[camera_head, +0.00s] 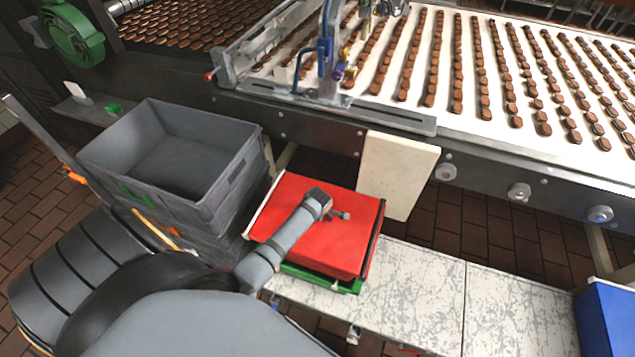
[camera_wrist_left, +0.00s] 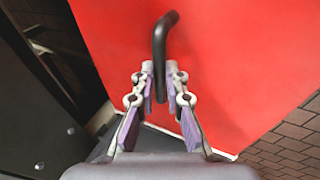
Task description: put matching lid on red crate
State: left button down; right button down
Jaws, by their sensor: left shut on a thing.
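A red lid (camera_head: 345,235) lies flat on top of a stack on the pale worktable, with a green edge (camera_head: 310,277) showing under it. My left gripper (camera_head: 340,214) is over the top of the red lid. In the left wrist view the red surface (camera_wrist_left: 230,50) fills most of the picture. A black curved handle (camera_wrist_left: 161,45) stands up from it, and my left gripper (camera_wrist_left: 160,82) is shut on this handle. I cannot make out a separate red crate. My right gripper is not in view.
Stacked grey crates (camera_head: 245,180) stand left of the red lid. A conveyor (camera_head: 590,170) with rows of brown biscuits runs along the back. A blue crate (camera_head: 605,320) is at the right edge. The scratched pale table (camera_head: 430,295) is clear between.

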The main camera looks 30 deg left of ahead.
pick_arm(q)
jog(key=c, duration=1.3)
grip_release()
jog(key=v, duration=1.2)
jog(key=shift+r, duration=0.1)
